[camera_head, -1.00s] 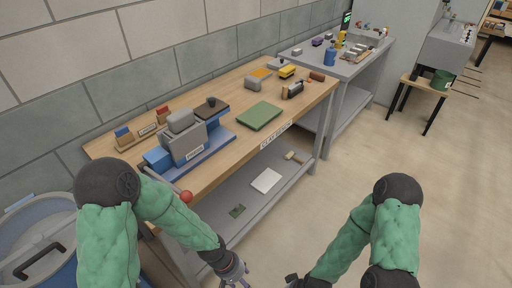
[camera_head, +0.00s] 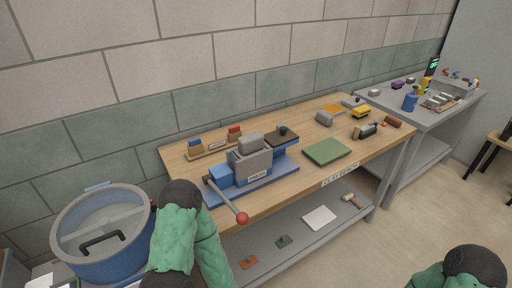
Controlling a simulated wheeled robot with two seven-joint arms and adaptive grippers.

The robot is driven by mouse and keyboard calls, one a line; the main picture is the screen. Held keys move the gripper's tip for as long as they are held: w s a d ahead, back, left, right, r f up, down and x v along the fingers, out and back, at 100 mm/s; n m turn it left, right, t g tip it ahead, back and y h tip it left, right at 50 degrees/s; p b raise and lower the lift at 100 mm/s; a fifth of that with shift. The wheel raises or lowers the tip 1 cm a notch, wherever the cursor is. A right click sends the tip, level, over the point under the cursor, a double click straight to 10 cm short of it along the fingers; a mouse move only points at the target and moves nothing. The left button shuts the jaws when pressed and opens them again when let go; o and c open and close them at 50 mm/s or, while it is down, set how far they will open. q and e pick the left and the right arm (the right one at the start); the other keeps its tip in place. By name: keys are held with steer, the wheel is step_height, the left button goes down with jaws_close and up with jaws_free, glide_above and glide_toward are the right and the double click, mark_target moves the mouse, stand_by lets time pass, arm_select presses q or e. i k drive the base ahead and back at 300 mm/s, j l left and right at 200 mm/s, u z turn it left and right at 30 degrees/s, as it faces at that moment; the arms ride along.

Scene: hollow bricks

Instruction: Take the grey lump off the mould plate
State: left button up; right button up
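A rounded grey lump (camera_head: 250,142) sits on top of the grey box of the press (camera_head: 252,167), which stands on a blue base on the bench. A second grey lump (camera_head: 324,118) lies on the bench farther back, behind the green mat. A dark plate (camera_head: 282,138) with a black knob lies at the right end of the press. I cannot tell for sure which part is the mould plate. The press lever with its red ball (camera_head: 242,218) sticks out over the bench's front edge. Both my green arms show at the bottom, but neither gripper is in view.
The wooden bench (camera_head: 195,170) also bears a green mat (camera_head: 327,151), a yellow block (camera_head: 362,112) and small colored blocks at the back. A blue tub (camera_head: 110,260) stands at left. A grey side table (camera_head: 450,115) with several items stands at right.

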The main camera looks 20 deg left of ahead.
mark_target(249, 143)
steer(key=i+l+u, duration=0.15)
steer(key=u, duration=0.3)
steer(key=i+l+u, duration=0.2)
steer(key=u, duration=0.25)
steer(key=i+l+u, duration=0.1)
steer(key=l+u, duration=0.35)
steer(key=j, duration=0.1)
